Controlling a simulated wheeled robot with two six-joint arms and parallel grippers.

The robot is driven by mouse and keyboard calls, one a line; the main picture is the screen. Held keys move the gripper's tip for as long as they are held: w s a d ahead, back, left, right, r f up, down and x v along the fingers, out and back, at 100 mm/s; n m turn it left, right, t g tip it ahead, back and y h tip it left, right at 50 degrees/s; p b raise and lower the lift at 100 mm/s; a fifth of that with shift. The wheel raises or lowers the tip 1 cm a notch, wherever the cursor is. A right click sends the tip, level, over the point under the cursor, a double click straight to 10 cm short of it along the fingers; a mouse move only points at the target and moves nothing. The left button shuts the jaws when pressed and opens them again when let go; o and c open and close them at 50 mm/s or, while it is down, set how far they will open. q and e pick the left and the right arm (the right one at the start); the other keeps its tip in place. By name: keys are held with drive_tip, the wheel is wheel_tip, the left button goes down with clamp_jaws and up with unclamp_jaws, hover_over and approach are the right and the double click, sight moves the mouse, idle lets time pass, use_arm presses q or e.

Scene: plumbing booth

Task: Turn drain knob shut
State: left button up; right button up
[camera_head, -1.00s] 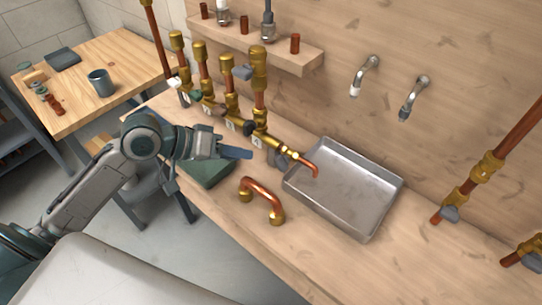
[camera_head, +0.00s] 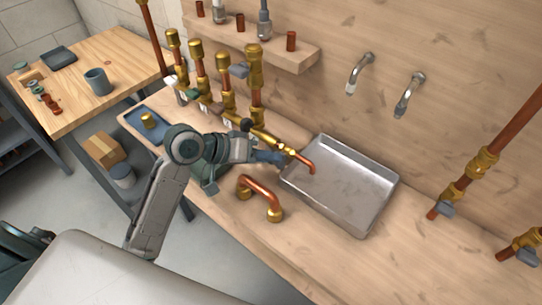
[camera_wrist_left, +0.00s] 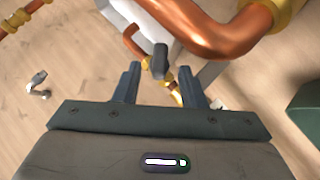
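The drain branch is a brass fitting (camera_head: 287,150) with a copper spout (camera_head: 308,162) over the metal tray's left edge. My left gripper (camera_head: 270,157) is at this fitting, and its fingers cover the knob in the head view. In the left wrist view my left gripper (camera_wrist_left: 159,71) has its fingers apart. A dark grey knob (camera_wrist_left: 160,60) shows between and just beyond the fingertips. I cannot tell whether a finger touches it. My right gripper is not in view.
A metal tray (camera_head: 345,190) lies right of the spout. A copper U-pipe with brass ends (camera_head: 262,192) lies in front. Several brass valves on upright pipes (camera_head: 227,95) stand behind my left arm. The bench front right is clear.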

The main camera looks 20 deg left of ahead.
use_arm(q)
drive_tip(key=shift+x, duration=1)
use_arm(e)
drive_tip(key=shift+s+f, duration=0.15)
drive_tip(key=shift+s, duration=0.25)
use_arm(q)
drive_tip(key=c, duration=0.8)
drive_tip(key=shift+r, duration=0.1)
drive_tip(key=shift+s+d+r+m+t+y+p, duration=0.1)
drive_tip(key=shift+d+m+t+y+p, duration=0.35)
drive_tip(key=shift+y+p, duration=1)
drive_tip(key=shift+s+a+m+t+y+p, duration=0.1)
drive_tip(key=shift+m+y+p, duration=0.6)
drive_tip(key=shift+p, duration=1.4)
drive_tip(key=shift+d+r+m+t+y+p, duration=0.1)
drive_tip(key=shift+d+m+t+y+p, duration=0.15)
drive_tip(key=shift+m+y+p, duration=1.05)
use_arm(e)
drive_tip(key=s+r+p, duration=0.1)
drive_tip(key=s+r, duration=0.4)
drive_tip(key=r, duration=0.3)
use_arm(q)
drive_tip(key=shift+n+h, duration=0.35)
drive_tip(key=shift+n, duration=0.3)
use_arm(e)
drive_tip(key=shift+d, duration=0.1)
